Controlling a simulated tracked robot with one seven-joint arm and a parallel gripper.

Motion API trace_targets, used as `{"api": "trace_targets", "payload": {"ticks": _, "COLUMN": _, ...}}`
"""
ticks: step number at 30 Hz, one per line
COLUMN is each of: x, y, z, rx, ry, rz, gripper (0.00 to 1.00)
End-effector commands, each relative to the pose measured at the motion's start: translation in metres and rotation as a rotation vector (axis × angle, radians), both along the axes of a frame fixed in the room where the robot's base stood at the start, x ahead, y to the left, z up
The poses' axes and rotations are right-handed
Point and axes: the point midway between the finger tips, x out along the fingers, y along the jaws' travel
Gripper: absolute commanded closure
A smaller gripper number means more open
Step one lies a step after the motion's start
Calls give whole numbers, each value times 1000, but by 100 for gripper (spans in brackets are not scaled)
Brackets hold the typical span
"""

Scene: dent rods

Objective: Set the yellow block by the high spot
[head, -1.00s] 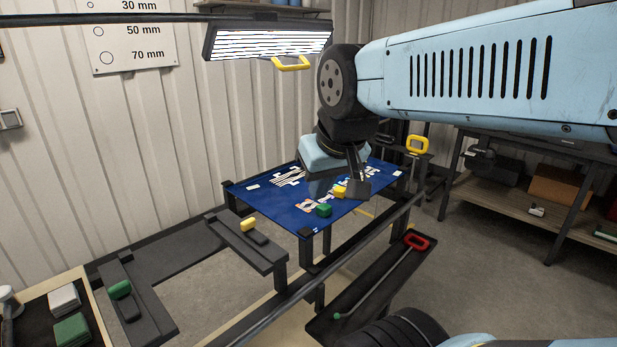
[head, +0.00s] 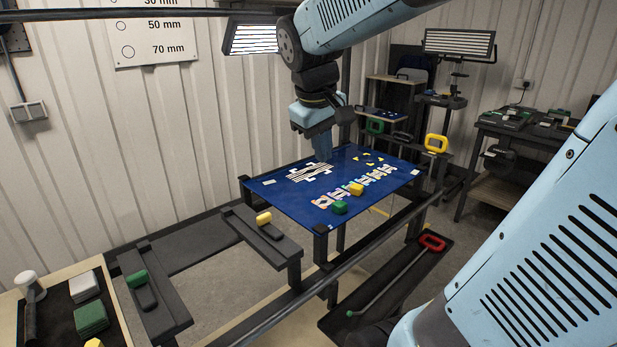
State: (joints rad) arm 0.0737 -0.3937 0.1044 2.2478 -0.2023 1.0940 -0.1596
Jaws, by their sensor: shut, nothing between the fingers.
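A yellow block (head: 356,188) stands on the blue panel (head: 283,203), toward its near right part, beside a row of patterned stickers. A green block (head: 340,207) stands just left of it and nearer to me. My gripper (head: 320,138) is above the far edge of the panel, left of and beyond the yellow block, and clear of it. It is shut and empty; its fingertips are small and hard to make out. Jagged white stripes (head: 308,172) show on the panel's left half, and small yellow marks (head: 368,158) show on its far right part.
Another yellow-topped piece (head: 264,218) sits on a dark stand left of the panel, and a green one (head: 137,278) on a stand further left. A lit lamp (head: 255,38) hangs behind.

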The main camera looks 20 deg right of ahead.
Motion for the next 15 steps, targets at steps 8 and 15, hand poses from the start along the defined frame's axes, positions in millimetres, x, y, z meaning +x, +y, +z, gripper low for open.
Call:
{"api": "trace_targets", "payload": {"ticks": 8, "x": 71, "y": -15, "z": -6, "rx": -133, "ry": 208, "rz": 121, "gripper": 100}}
{"api": "trace_targets", "payload": {"ticks": 15, "x": 132, "y": -31, "z": -23, "rx": -219, "ry": 381, "rz": 226, "gripper": 100}}
